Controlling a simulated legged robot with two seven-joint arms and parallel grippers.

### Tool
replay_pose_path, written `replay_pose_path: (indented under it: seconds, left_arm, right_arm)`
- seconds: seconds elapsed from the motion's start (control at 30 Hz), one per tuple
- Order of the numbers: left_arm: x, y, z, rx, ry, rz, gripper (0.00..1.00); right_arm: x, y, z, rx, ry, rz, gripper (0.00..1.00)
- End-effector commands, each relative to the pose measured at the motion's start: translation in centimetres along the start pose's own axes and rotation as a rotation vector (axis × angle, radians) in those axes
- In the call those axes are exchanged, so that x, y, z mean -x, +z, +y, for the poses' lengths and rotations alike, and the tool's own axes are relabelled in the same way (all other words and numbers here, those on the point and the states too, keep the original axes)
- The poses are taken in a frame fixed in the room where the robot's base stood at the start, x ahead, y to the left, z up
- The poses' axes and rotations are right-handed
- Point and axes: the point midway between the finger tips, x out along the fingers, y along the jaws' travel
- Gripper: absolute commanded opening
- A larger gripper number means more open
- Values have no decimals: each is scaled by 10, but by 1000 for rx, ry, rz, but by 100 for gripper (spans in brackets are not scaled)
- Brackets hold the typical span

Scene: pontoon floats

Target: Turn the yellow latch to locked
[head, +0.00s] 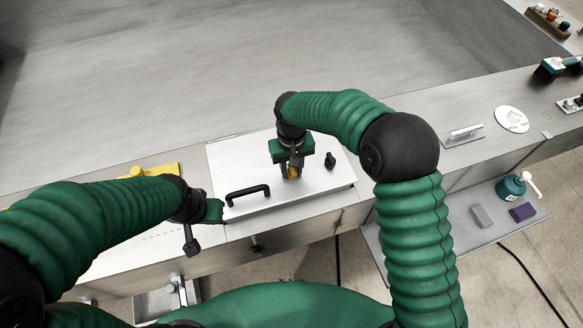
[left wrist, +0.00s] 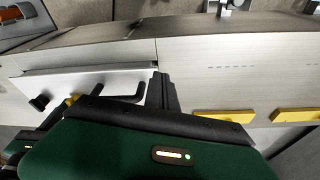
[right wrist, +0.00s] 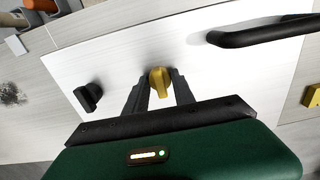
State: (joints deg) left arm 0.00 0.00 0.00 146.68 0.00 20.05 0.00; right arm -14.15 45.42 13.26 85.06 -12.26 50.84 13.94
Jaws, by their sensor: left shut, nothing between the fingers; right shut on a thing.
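The yellow latch (right wrist: 159,80) is a small knob on a white panel (head: 235,163). In the right wrist view it sits between the fingers of my right gripper (right wrist: 158,92), which is shut on it. In the head view my right gripper (head: 292,170) points down at the panel and mostly hides the latch (head: 293,173). My left gripper (head: 191,238) is shut and empty, left of the panel and near the counter's front edge. In the left wrist view the latch (left wrist: 73,99) is partly hidden behind my own gripper body.
A black bar handle (head: 248,194) and a black knob (head: 330,160) stand on the same panel, either side of the latch. Yellow pieces (head: 160,170) lie left of the panel. A white disc (head: 511,119) and a trowel-like tool (head: 462,134) lie on the counter at right.

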Motion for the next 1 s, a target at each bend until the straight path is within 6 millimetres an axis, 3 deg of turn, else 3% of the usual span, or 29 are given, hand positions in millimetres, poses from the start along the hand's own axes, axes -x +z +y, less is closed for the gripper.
replay_pose_path:
  seconds: [0.53, 0.57, 0.7, 1.0]
  left_arm:
    - [0, 0, 0, 0, 0, 0, 0]
    - [0, 0, 0, 0, 0, 0, 0]
    - [0, 0, 0, 0, 0, 0, 0]
    - [0, 0, 0, 0, 0, 0, 0]
  right_arm:
    - [1, -2, 0, 26, 0, 8, 0]
    - [1, -2, 0, 26, 0, 8, 33]
    - [1, -1, 0, 26, 0, 5, 51]
    - [1, 1, -1, 26, -1, 2, 52]
